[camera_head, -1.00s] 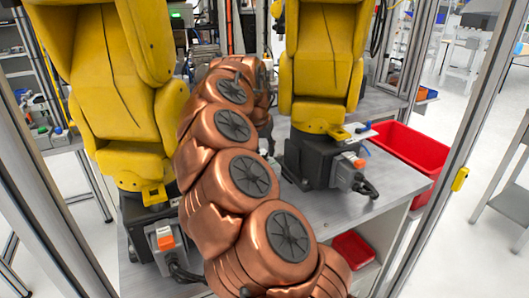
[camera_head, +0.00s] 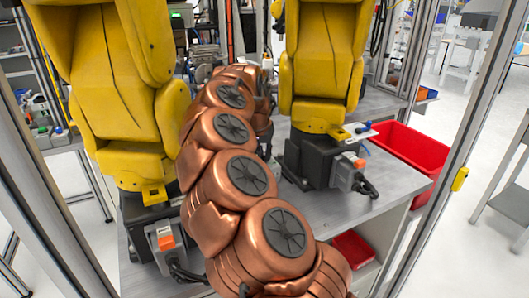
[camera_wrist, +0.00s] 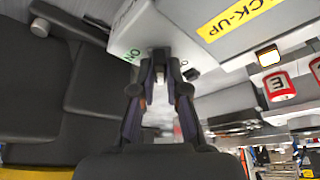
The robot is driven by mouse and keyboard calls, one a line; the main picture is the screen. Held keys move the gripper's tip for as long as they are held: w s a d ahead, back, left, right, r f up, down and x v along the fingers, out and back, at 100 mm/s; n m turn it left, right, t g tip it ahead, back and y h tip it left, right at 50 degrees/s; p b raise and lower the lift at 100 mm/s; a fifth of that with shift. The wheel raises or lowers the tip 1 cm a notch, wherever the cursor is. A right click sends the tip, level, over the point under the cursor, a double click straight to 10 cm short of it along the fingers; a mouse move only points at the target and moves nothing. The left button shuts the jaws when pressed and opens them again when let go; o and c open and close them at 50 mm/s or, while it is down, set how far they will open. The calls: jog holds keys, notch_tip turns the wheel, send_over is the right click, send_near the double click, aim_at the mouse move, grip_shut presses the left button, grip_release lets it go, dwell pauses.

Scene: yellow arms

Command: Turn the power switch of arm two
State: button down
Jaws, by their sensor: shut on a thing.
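In the wrist view, my gripper (camera_wrist: 160,72) has its fingertips closed in at the edge of a light grey box (camera_wrist: 168,22). The box carries a green "ON" mark beside the fingertips and a yellow label reading "CK-UP". The fingertips are on the power switch, which they largely hide; its turn angle cannot be told. In the head view, one yellow arm (camera_head: 115,90) stands at left and another yellow arm (camera_head: 325,65) at right, both on dark bases. My copper-coloured arm reaches between them and hides the gripper and switch there.
A grey connector box with an orange part (camera_head: 164,243) is on the left base, and a similar connector (camera_head: 348,172) on the right base. A red bin (camera_head: 410,150) is at right, and a smaller red bin (camera_head: 353,248) sits below the table. Metal posts frame the cell.

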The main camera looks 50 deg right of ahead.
jog(key=shift+a+r+m+p, duration=0.1)
jog(key=shift+m+p, duration=0.5)
jog(key=shift+p, duration=0.8)
jog(key=shift+m+g+p, duration=0.3)
jog(key=shift+g+p, duration=0.1)
jog(key=shift+p, duration=0.2)
jog(key=shift+m+g+p, duration=0.4)
jog(key=shift+m+p, duration=0.8)
jog(key=shift+p, duration=0.05)
jog(key=shift+w+m+g+p, duration=0.1)
jog(key=shift+m+g+p, duration=0.35)
jog(key=shift+m, duration=0.65)
jog(key=shift+f+m+g, duration=0.2)
jog(key=shift+m+g, duration=0.25)
jog(key=shift+m, duration=0.75)
jog(key=c, duration=1.2)
grip_release()
